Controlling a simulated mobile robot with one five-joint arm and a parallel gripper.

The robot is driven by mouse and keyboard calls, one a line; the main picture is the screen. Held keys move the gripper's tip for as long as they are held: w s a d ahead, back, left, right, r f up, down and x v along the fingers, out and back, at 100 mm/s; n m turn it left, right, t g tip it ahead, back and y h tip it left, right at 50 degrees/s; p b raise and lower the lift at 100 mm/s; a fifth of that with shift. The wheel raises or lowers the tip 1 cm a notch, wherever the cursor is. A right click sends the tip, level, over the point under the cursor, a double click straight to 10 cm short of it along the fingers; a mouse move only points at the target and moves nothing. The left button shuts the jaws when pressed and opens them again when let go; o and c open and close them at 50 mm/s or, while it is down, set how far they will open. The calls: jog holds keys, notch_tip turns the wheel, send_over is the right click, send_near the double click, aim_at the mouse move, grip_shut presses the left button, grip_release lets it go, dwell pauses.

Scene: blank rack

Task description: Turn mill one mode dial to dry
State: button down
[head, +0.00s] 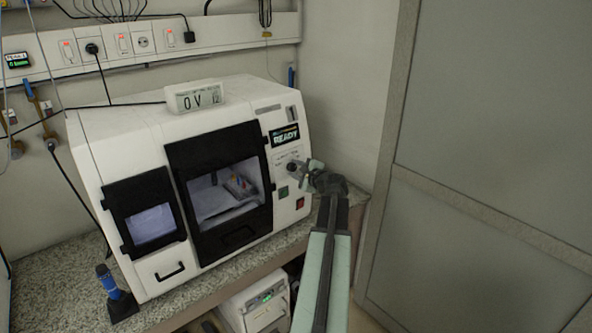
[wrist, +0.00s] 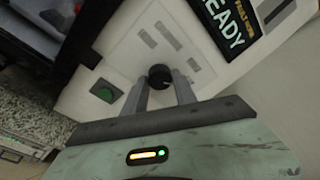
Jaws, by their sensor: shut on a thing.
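The mill (head: 115,150) is a large white machine on the counter with a dark-framed front window. Its mode dial (wrist: 159,76) is a small black round knob on the pale control panel (wrist: 125,55). The dial also shows in the head view (head: 292,167), just left of my gripper (head: 305,165). In the wrist view my gripper (wrist: 165,90) is shut on the dial, one finger on each side. The printed mode labels and the dial's pointer are too small to read.
A green button (wrist: 106,91) sits near the dial, and a red switch (head: 300,203) lies below. The display (head: 285,135) reads READY. A meter (head: 195,96) stands on top. A white box (head: 258,303) is under the counter (head: 60,265); a grey door (head: 490,130) is at right.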

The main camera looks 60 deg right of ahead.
jog(key=c, duration=1)
grip_release()
jog(key=shift+s, duration=0.1)
jog(key=p+v, duration=0.1)
jog(key=v, duration=0.6)
jog(key=shift+s+a+p, duration=0.2)
jog(key=shift+s+p, duration=0.1)
jog(key=shift+p, duration=0.05)
